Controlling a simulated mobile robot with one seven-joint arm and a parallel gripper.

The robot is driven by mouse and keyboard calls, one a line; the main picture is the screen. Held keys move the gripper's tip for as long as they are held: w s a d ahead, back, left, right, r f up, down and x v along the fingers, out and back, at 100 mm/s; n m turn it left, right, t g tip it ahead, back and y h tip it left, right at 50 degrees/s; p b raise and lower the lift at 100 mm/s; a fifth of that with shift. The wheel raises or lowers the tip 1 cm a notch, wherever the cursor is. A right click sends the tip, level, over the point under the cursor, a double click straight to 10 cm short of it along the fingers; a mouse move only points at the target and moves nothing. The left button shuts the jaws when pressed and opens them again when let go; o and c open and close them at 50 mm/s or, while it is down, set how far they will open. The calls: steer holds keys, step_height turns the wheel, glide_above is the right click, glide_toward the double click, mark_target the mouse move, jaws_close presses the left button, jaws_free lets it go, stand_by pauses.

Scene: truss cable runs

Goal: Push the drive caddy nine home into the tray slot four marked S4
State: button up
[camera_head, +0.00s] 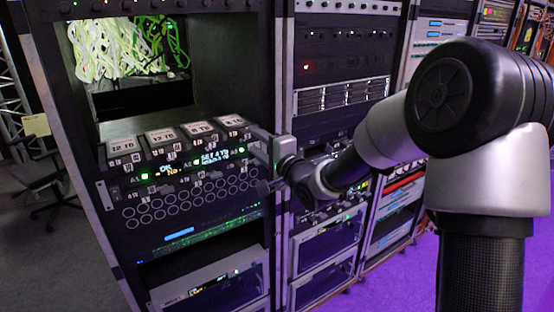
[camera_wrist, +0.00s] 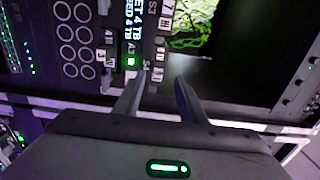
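In the head view, a row of drive caddies with white top labels sits in the rack tray (camera_head: 170,172). The rightmost caddy (camera_head: 232,121) is nearest my gripper (camera_head: 262,145), which is at the tray's right end. Caddy numbers are too small to read there, so I cannot tell which is nine.
A display (camera_head: 214,157) on the tray front reads SET 4 TB. Above the caddies is an open bay with green cables (camera_head: 125,48). A ring-patterned panel (camera_head: 190,199) lies below. Neighbouring racks (camera_head: 345,100) stand close on the right.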

steer(key=v, duration=1.2)
